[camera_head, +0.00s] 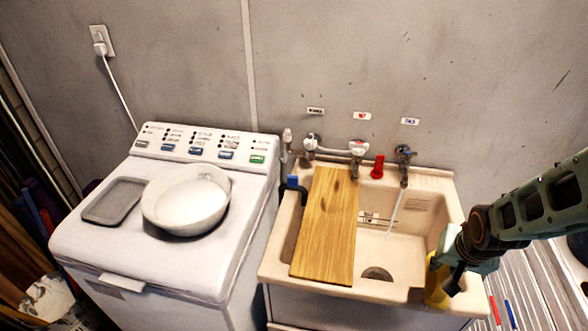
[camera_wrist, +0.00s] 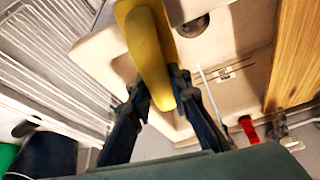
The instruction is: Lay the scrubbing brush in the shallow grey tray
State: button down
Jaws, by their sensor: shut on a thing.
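The shallow grey tray (camera_head: 113,201) lies empty on the left of the washing machine's top. My gripper (camera_head: 447,281) is at the sink's right front edge, far to the right of the tray. It is shut on a long yellow thing (camera_head: 434,283), which I take to be the scrubbing brush; no bristles show. In the wrist view, the yellow brush (camera_wrist: 150,55) sits between the two dark fingers of my gripper (camera_wrist: 158,88). Its far end runs out of the top of that view.
A pale round bowl (camera_head: 187,204) stands right of the tray on the washing machine (camera_head: 150,258). A wooden board (camera_head: 326,230) lies across the sink's left part (camera_head: 405,258). Taps (camera_head: 357,151) and a red thing (camera_head: 378,167) stand behind. The air above the machine looks clear.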

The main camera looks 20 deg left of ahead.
aim_at(119, 201)
jog(key=k+u, duration=0.15)
jog(key=u, duration=0.15)
jog(key=k+u, duration=0.3)
jog(key=i+j+u, duration=0.1)
jog(key=u, duration=1)
jog(key=i+j+u, duration=0.1)
jog(key=j, duration=0.15)
jog(key=i+j+u, duration=0.1)
jog(key=i+j, duration=0.15)
jog(key=j, duration=0.25)
jog(key=i+j, duration=0.2)
jog(key=j, duration=0.2)
